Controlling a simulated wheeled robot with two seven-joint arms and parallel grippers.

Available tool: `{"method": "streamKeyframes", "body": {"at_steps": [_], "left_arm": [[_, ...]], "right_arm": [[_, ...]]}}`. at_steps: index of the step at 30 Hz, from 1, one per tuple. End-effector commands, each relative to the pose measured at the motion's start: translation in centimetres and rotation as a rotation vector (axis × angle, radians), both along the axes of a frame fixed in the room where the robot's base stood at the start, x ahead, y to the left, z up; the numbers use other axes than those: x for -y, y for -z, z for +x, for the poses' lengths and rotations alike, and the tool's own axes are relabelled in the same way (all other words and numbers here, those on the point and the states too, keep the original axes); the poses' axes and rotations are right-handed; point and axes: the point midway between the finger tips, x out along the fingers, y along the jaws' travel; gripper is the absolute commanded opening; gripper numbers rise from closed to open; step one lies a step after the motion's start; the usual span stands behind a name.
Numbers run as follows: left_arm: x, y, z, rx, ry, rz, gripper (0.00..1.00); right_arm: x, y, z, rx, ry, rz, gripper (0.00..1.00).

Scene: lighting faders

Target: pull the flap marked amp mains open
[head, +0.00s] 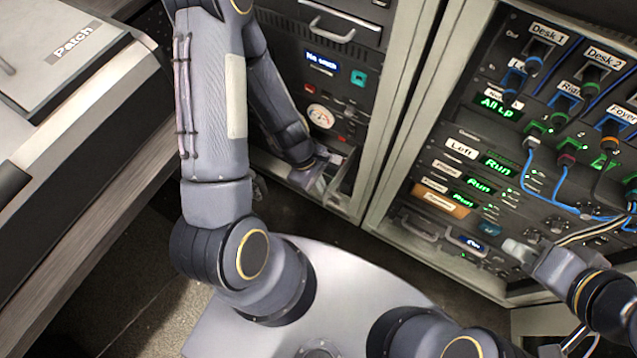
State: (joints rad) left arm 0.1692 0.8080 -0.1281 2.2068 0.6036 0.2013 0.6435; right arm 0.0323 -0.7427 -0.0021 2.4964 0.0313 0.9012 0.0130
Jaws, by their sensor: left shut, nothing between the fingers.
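I cannot read a label "amp mains" on any flap here. My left gripper (316,184) is shut and empty, low at the front of the left rack cabinet (384,120). It is beside a small framed recess (347,178) at the cabinet's lower right; the gripper and forearm hide part of this area, and I cannot tell whether they touch it. My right gripper (513,250) is low in front of the right rack (432,160), near its bottom panels and cables. Its fingers are too small to judge.
The left rack has a drawer handle (328,30), a round gauge (320,116) and a teal switch (358,78). Blue cables (532,190) hang across the right rack.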

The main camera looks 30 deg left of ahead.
Motion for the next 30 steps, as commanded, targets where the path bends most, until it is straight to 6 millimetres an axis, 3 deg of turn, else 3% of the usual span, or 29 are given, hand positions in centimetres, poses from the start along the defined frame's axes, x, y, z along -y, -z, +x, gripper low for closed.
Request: {"method": "streamKeyframes", "body": {"at_steps": [15, 26, 30], "left_arm": [[-2.5, -6.7, 0.2, 0.002, -0.001, 0.001, 0.00], [-2.9, -7.3, 0.2, 0.001, 0.001, 0.000, 0.00], [-2.7, -9.2, 0.8, 0.056, 0.044, -0.016, 0.00]], "right_arm": [[0.0, -3.6, 0.0, 0.000, 0.000, 0.000, 0.31], [0.0, -3.7, 0.0, 0.000, 0.000, 0.000, 0.31], [0.0, -3.7, 0.0, 0.000, 0.000, 0.000, 0.31]]}}
